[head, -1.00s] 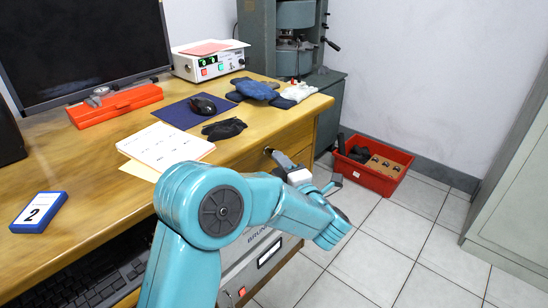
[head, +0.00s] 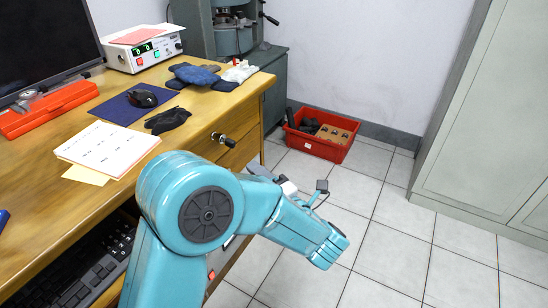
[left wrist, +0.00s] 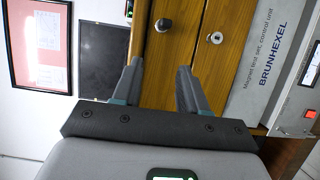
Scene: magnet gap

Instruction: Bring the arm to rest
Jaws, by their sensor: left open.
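My left arm (head: 205,213) is bent in the lower middle of the head view, in front of the desk's right end. Its gripper (head: 262,172) is mostly hidden behind the forearm there. In the left wrist view, the left gripper (left wrist: 159,66) is open, with two grey fingers apart and nothing between them. Beyond the fingers are the wooden drawer fronts (left wrist: 170,50) with round knobs or locks. My right gripper is in neither view.
A red crate (head: 320,137) stands on the tiled floor. A grey cabinet (head: 480,120) is at right; the floor between is clear.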

